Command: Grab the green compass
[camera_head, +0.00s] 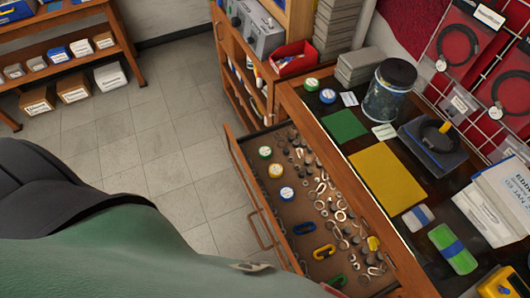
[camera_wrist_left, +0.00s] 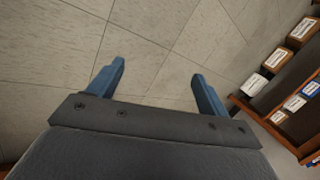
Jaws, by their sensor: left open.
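A round green-rimmed dial with a pale face, which looks like a green compass (camera_head: 265,152), lies in the far left part of the open drawer (camera_head: 250,192). A yellow-rimmed dial (camera_head: 275,170) and a blue-rimmed dial (camera_head: 287,193) lie nearer in the same drawer. A second green-rimmed dial (camera_head: 311,84) sits on the bench top beside another blue-rimmed one (camera_head: 328,96). My left gripper (camera_wrist_left: 158,72) shows in the left wrist view, open and empty above the tiled floor, with no dial between its fingers. It is not identifiable in the head view. My right gripper is not in view.
The drawer holds many loose metal parts (camera_head: 322,186) and coloured links. Shelves with boxes (camera_head: 75,85) stand at upper left. Floor (camera_head: 165,125) is clear.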

